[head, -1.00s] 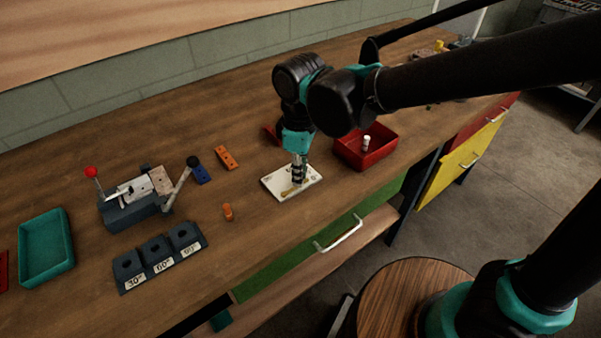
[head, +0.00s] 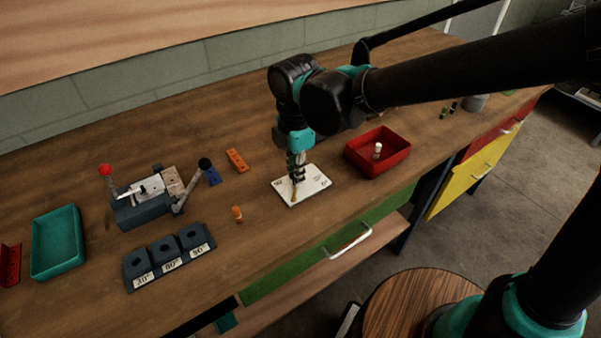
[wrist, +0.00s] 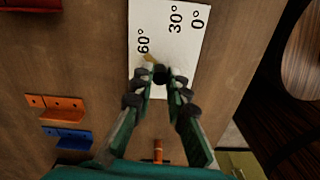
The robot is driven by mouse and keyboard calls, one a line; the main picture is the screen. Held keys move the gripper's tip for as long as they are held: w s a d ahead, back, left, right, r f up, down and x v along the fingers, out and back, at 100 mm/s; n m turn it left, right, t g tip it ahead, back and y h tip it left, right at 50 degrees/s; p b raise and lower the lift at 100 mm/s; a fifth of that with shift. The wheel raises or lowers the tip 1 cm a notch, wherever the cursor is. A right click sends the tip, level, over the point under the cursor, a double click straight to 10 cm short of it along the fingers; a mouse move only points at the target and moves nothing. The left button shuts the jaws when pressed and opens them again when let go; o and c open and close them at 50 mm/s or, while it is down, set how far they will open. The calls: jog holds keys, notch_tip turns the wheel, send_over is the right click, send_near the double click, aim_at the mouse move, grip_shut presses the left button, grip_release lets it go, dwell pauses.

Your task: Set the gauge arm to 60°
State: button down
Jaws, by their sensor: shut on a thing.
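The gauge is a white plate (head: 314,185) lying flat on the bench, marked 0°, 30° and 60° in the wrist view (wrist: 185,55). Its brass-coloured gauge arm (wrist: 149,58) shows only as a short piece at the fingertips, close to the 60° mark; the rest is hidden by my fingers. My gripper (wrist: 158,76) is over the plate and shut on the gauge arm. In the head view my gripper (head: 296,178) points down onto the plate's left part. The arm's exact angle cannot be read.
A red bin (head: 378,153) with a white piece stands right of the plate. An orange peg (head: 237,214) stands to the left, with orange (head: 237,160) and blue (head: 213,176) brackets behind. A clamp fixture (head: 145,205), angle blocks (head: 168,258) and a teal tray (head: 57,242) are farther left.

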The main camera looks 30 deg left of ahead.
jog(key=shift+s+a+n, duration=0.25)
jog(key=shift+a+n, duration=0.1)
jog(key=shift+n, duration=0.55)
jog(key=c, duration=1.5)
grip_release()
jog(key=shift+r, duration=0.1)
notch_tip(320, 180, up, 12)
jog(key=shift+f, duration=0.1)
jog(key=shift+s, duration=0.1)
